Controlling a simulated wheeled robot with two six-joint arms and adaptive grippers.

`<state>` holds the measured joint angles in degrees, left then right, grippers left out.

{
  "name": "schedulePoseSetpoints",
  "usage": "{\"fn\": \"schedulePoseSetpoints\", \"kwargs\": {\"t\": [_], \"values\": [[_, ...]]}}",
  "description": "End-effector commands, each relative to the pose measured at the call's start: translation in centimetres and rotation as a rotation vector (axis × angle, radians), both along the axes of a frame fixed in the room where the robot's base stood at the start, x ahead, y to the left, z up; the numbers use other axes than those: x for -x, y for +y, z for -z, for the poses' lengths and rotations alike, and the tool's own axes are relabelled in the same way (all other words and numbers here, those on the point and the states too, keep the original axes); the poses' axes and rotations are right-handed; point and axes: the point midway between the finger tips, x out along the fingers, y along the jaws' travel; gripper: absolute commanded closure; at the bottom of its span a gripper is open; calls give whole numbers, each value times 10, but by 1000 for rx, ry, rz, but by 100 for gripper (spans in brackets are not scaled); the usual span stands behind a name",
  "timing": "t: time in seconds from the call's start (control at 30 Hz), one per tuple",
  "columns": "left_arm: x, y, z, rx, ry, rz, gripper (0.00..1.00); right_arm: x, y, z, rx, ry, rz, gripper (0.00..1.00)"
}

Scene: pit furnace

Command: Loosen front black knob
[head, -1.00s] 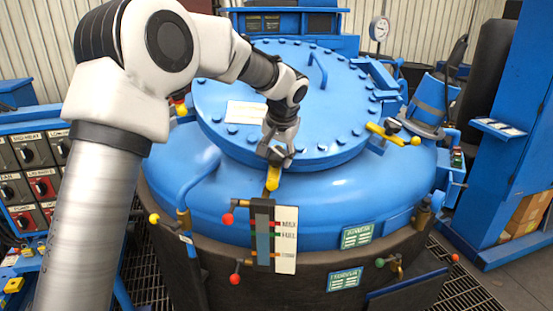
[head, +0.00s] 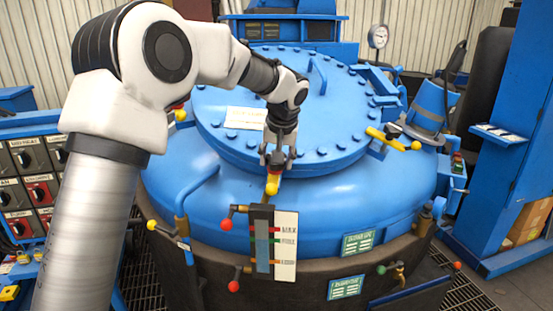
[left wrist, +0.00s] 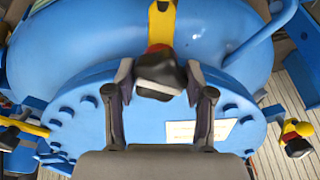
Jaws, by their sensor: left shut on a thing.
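The front clamp is a yellow bar (head: 272,184) at the front edge of the blue round lid (head: 300,85). Its black knob (left wrist: 158,72) shows in the left wrist view, between my fingers, on top of the yellow bar. In the head view the gripper mostly hides this knob. My left gripper (head: 277,160) reaches down over the clamp from above and is shut on the knob, with one finger on each side of it (left wrist: 159,80). My right gripper is in neither view.
Another yellow clamp (head: 388,138) with a black knob sits at the lid's right edge. A level gauge (head: 262,240) with red-knobbed valves stands in front, below the held clamp. A bent blue pipe (head: 200,190) rises left of it. A switch panel (head: 30,185) is at the left.

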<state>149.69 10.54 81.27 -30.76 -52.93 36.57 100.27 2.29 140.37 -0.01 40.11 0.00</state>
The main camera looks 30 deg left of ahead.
Motion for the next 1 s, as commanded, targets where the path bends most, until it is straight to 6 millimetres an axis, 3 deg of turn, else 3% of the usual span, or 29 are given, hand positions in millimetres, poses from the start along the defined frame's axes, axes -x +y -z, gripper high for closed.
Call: {"fn": "schedulePoseSetpoints", "kwargs": {"t": [0.07,0.1,0.13,0.57,1.0], "values": [[1,0,3,2,6,0,81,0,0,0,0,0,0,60],[1,0,3,2,6,0,33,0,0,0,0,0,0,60],[1,0,3,1,5,0,22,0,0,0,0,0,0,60],[2,-3,-9,-1,0,2,21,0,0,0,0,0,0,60],[28,-32,-98,0,1,1,21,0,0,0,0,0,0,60]]}}
